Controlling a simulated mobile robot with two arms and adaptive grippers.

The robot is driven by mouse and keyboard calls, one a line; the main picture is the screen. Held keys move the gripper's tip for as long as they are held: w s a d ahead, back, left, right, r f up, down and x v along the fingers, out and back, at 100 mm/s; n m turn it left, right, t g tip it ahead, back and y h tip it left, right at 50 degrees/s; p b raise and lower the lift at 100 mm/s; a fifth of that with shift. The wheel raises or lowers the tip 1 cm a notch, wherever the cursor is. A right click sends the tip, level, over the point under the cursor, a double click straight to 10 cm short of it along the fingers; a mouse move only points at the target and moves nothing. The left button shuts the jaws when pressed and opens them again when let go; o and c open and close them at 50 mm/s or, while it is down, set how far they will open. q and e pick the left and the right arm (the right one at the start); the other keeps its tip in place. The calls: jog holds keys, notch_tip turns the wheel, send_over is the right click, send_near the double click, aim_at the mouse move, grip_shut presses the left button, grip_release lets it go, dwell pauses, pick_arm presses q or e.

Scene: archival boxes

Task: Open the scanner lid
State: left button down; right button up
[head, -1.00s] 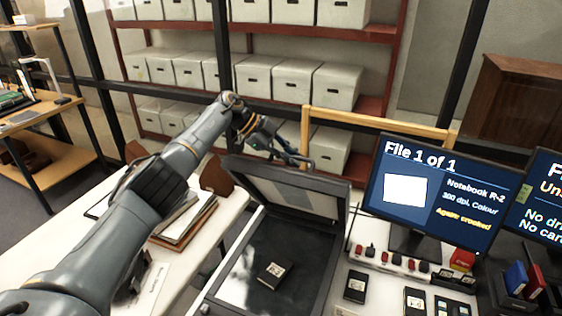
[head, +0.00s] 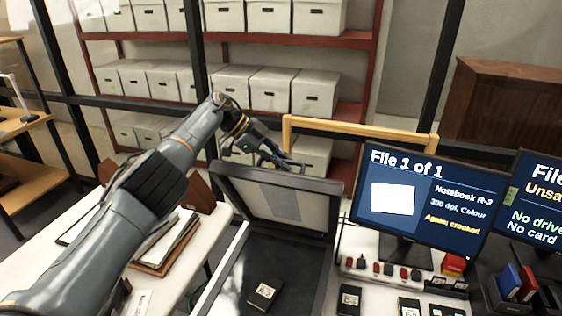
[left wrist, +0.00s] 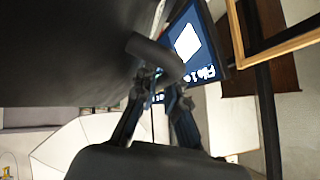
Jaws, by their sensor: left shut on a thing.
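The scanner (head: 215,288) stands on the table with its lid (head: 312,208) raised and leaning back, the pale underside facing me. A small dark notebook with a white label (head: 264,294) lies on the glass. My left gripper (head: 285,163) is at the lid's top edge, shut on its dark handle. The left wrist view shows the rounded grey handle (left wrist: 155,56) between the fingertips (left wrist: 158,82), with the dark lid (left wrist: 75,50) beside it. The fingertips are small and partly hidden in the head view. My right gripper is out of view.
A monitor (head: 425,205) reading "File 1 of 1" stands right of the scanner, close to the lid. A wooden frame (head: 360,132) rises behind it. Folders and papers (head: 165,240) lie on the white table at left. Shelves of archival boxes (head: 270,92) fill the back.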

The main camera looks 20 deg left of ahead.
pick_arm(q)
jog(key=c, duration=1.7)
grip_release()
jog(key=shift+d+f, duration=0.1)
jog(key=v, duration=0.7)
jog(key=shift+w, duration=0.1)
